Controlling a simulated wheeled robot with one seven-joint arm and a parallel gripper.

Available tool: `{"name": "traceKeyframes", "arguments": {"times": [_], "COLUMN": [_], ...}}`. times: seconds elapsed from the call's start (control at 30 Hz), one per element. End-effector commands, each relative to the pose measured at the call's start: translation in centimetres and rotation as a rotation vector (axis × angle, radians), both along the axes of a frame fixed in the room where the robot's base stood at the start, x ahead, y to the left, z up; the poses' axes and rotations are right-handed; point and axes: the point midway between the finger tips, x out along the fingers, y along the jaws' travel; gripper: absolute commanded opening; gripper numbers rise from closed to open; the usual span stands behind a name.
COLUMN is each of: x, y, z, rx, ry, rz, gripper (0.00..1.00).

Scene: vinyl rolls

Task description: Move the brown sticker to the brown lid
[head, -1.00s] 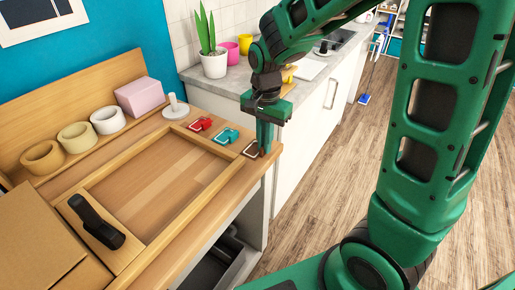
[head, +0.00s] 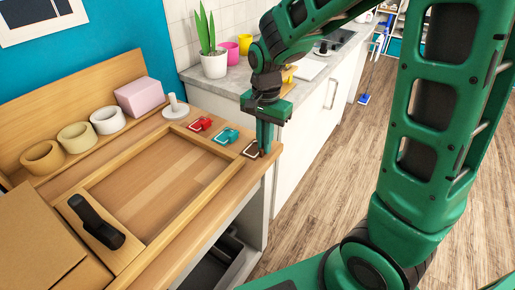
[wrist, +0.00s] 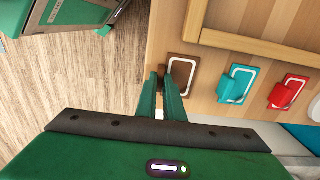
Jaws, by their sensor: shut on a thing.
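The brown sticker (head: 251,150) is a small brown square with a white outline at the right edge of the wooden worktop. It also shows in the wrist view (wrist: 184,64), just ahead of the fingers. My gripper (head: 265,150) points down at the worktop's edge beside it. In the wrist view my gripper's fingers (wrist: 169,86) are close together on the sticker's near edge, partly covering it. The sticker appears to lie on the worktop. I cannot make out a brown lid in these views.
A teal sticker (head: 226,136) and a red sticker (head: 200,125) lie in line beside a framed wooden board (head: 160,185). A black handle (head: 97,222), several tape rolls (head: 76,137), a pink block (head: 139,97) and a white spindle (head: 175,107) stand around it. Floor lies beyond the edge.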

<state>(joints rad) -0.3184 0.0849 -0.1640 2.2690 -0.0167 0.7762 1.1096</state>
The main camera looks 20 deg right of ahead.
Motion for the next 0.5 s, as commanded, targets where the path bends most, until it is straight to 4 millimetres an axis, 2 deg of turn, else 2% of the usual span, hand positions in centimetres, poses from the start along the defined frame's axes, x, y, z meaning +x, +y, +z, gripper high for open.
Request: {"name": "traceKeyframes", "arguments": {"times": [0.5], "x": [0.0], "y": [0.0], "z": [1.7], "rx": [0.0], "ry": [0.0], "rz": [0.0], "gripper": [0.0]}}
